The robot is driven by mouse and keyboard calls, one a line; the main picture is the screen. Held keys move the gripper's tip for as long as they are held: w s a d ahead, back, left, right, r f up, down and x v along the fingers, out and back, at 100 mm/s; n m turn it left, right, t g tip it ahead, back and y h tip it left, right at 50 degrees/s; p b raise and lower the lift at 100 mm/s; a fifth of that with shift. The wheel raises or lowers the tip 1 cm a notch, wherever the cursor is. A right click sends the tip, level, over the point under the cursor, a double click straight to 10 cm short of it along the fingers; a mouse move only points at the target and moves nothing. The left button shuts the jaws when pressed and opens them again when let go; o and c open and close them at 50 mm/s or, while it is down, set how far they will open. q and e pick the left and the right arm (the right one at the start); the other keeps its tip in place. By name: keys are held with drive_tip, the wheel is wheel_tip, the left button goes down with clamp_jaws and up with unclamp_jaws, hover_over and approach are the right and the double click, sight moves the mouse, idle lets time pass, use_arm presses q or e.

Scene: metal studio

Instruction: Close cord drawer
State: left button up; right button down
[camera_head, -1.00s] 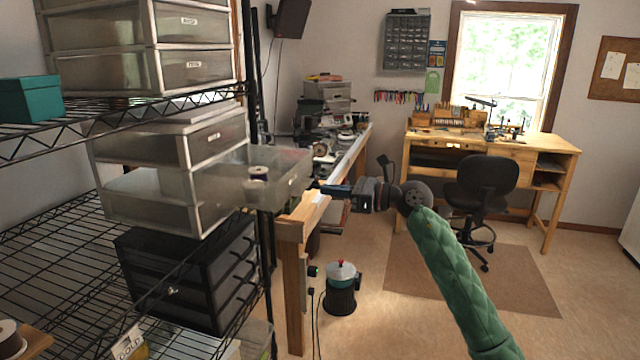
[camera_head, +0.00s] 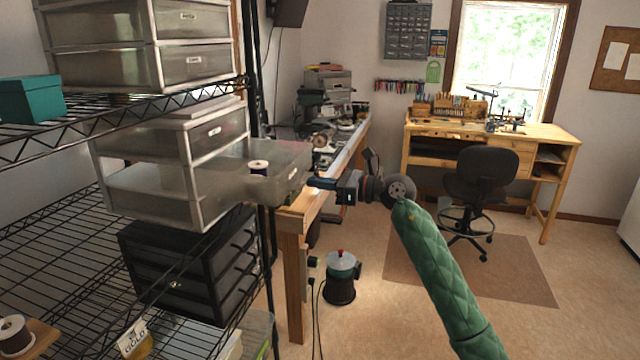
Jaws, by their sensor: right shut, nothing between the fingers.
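The cord drawer (camera_head: 285,178) is a translucent grey drawer that stands pulled out to the right from the lower part of a plastic drawer unit (camera_head: 196,150) on the wire shelf. A small spool (camera_head: 259,168) shows at the drawer. My right gripper (camera_head: 314,183) is shut and empty, with its fingertips at the drawer's front face. I cannot tell whether they touch it. My right arm, in a green quilted sleeve, comes in from the bottom right. My left gripper is not in view.
A black drawer unit (camera_head: 190,262) stands on the shelf below. A wooden workbench (camera_head: 290,222) lies just behind the drawer and my gripper. A black chair (camera_head: 482,178) and a desk (camera_head: 540,142) are at the back right.

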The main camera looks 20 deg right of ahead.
drive_tip(key=b, duration=0.3)
approach(245, 172)
drive_tip(key=a, duration=0.2)
drive_tip(key=s+a, duration=0.1)
drive_tip(key=shift+r, duration=0.35)
drive_tip(key=b+x, duration=0.1)
drive_tip(key=x, duration=0.4)
drive_tip(key=shift+w+a, duration=0.2)
drive_tip(key=shift+a, duration=0.1)
drive_tip(key=shift+w+a+r, duration=0.1)
drive_tip(key=shift+w+a, duration=0.25)
drive_tip(key=shift+a, duration=0.1)
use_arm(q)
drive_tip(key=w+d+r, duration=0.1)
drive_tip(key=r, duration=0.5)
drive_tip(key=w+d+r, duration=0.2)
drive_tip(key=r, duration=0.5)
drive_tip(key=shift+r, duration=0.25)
use_arm(e)
drive_tip(key=shift+r, duration=0.15)
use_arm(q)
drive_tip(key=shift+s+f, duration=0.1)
